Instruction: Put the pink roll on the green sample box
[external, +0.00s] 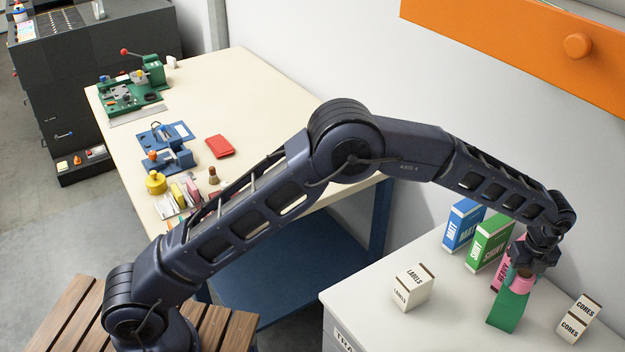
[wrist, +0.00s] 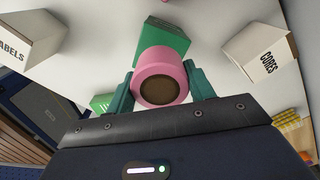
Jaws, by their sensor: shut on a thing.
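My gripper (wrist: 160,88) is shut on the pink roll (wrist: 160,72), with one teal finger on each side of it. The roll's brown round end faces the wrist camera. In the external view the pink roll (external: 520,281) shows under my wrist, partly hidden. A plain dark green box (external: 507,309) is just below it, and that box also shows beyond the roll in the wrist view (wrist: 163,37). Whether roll and box touch, I cannot tell. Another green box (external: 489,242), lettered in white, stands behind, beside a blue box. Which green box is the sample box is unclear.
The blue box (external: 462,224) stands at the back of the white worktop (external: 365,292). A pink box (external: 499,267) is partly hidden by my gripper. A white LABELS box (external: 414,288) is left and a white CORES box (external: 578,319) right. An orange drawer (external: 520,45) hangs above.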

